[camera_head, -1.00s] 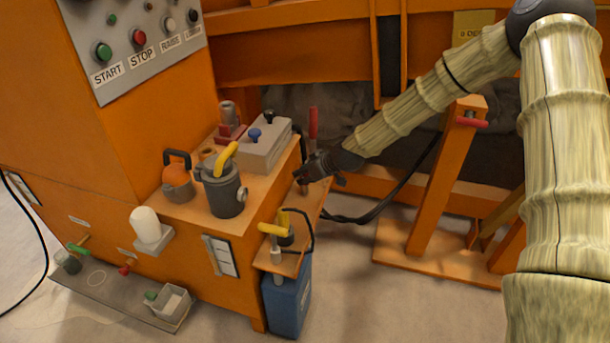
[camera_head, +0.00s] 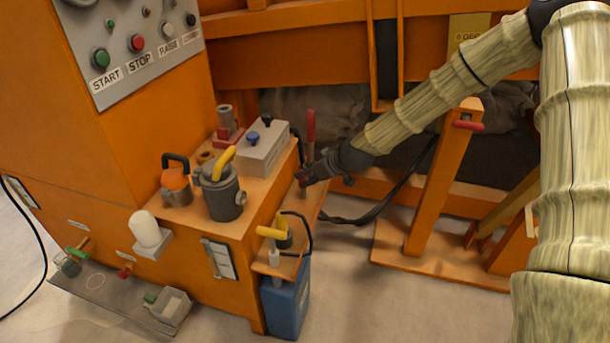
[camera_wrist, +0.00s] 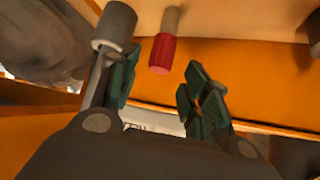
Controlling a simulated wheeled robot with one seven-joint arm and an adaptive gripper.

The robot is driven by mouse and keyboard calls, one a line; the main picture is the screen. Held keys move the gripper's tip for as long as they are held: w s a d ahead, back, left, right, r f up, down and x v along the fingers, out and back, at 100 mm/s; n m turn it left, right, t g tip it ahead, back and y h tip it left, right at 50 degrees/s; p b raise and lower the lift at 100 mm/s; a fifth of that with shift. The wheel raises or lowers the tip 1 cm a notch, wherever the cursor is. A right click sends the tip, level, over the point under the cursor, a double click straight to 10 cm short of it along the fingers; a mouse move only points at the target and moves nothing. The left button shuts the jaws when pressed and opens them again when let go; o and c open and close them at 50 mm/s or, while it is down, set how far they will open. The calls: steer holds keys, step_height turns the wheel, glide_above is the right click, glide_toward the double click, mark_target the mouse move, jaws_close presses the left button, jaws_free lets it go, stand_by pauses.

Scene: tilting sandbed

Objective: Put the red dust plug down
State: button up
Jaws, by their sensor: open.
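My gripper (camera_head: 308,178) is over the narrow orange side shelf (camera_head: 312,205) of the cabinet. In the wrist view its two dark green fingers (camera_wrist: 162,92) are apart, with nothing between their pads. A red cylinder with a pale tan end, seemingly the red dust plug (camera_wrist: 161,55), is just beyond the fingertips against the orange shelf, apart from both. In the head view a small dark red patch shows at the gripper's tip, mostly hidden by the fingers. A grey cylinder (camera_wrist: 114,26) is close by the left finger in the wrist view.
An upright red handle (camera_head: 311,126) stands just behind my gripper. A grey box with a blue knob (camera_head: 262,150) and a grey pot with a yellow handle (camera_head: 222,190) are on the cabinet top. A yellow T-handle (camera_head: 270,232) is at the shelf's front. A black hose (camera_head: 375,212) runs right.

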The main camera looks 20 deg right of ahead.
steer(key=p+v, duration=0.1)
steer(key=v, duration=0.6)
steer(key=shift+s+r, duration=0.2)
steer(key=shift+s, duration=0.05)
